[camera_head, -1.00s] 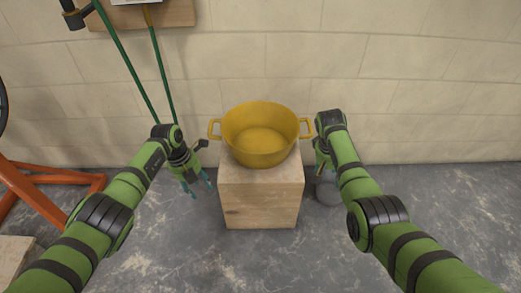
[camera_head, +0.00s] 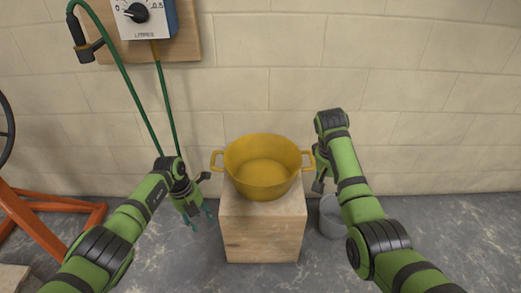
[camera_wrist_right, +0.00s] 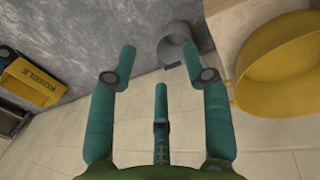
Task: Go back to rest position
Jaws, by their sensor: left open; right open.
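My left gripper (camera_head: 196,212) is open and empty, hanging to the left of the wooden block, apart from the yellow tub. My right gripper (camera_head: 318,184) is just right of the yellow tub, partly hidden by its own arm. The yellow two-handled tub (camera_head: 262,168) stands upright and looks empty on a wooden block (camera_head: 262,233). The tub also shows at the right of the right wrist view (camera_wrist_right: 285,65).
A grey bucket (camera_head: 330,216) stands on the floor right of the block. A dial box (camera_head: 141,16) with a green hose (camera_head: 122,75) hangs on the wall at upper left. An orange frame (camera_head: 35,225) stands at left. A yellow-and-black item (camera_wrist_right: 30,84) lies at the right wrist view's left.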

